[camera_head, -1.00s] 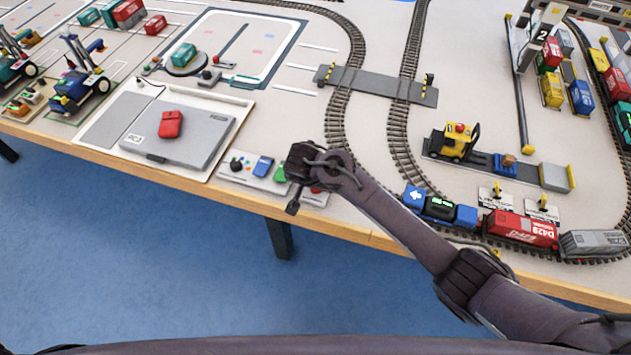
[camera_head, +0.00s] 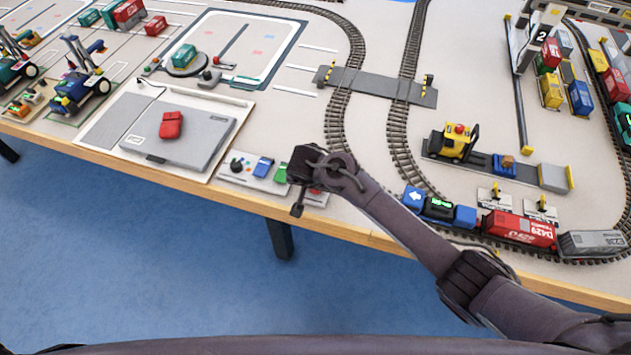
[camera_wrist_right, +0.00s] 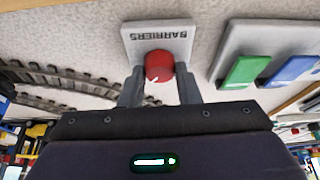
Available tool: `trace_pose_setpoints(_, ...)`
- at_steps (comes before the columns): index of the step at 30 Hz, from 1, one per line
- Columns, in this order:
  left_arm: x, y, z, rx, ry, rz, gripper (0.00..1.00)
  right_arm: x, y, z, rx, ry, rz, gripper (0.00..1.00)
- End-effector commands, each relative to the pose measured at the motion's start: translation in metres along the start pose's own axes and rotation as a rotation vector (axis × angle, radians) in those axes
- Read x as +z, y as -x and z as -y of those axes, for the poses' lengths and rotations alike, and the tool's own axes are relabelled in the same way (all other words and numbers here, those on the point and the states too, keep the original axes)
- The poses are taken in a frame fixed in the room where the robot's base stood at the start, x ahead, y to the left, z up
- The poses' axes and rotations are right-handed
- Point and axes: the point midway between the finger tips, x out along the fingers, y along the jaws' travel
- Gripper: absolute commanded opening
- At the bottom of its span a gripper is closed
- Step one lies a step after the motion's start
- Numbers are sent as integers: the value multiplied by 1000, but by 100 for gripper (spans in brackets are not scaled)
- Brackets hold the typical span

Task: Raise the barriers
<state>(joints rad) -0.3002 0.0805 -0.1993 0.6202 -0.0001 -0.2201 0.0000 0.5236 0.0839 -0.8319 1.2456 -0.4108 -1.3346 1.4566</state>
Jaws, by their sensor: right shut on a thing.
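A red knob (camera_wrist_right: 158,66) sits on a light grey plate (camera_wrist_right: 133,33) lettered BARRIERS in the right wrist view. My right gripper (camera_wrist_right: 158,82) has a finger on each side of the knob and is shut on it. In the head view my right gripper (camera_head: 297,210) is at the table's front edge, and the arm hides most of the plate. The level crossing (camera_head: 375,84) lies across two tracks behind. A short yellow-and-black barrier post stands at its left (camera_head: 328,73) and another at its right (camera_head: 428,81). My left gripper is out of view.
A panel with a green button (camera_wrist_right: 243,70) and a blue button (camera_wrist_right: 290,70) stands close beside the plate. A yellow forklift (camera_head: 453,143) and a red train wagon (camera_head: 520,228) stand to the right.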

Motion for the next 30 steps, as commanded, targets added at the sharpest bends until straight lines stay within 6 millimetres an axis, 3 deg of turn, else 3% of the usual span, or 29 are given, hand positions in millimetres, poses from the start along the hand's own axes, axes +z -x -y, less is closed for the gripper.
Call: trace_pose_setpoints(30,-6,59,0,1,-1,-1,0,-2,0,-5,-346,835,3,7)
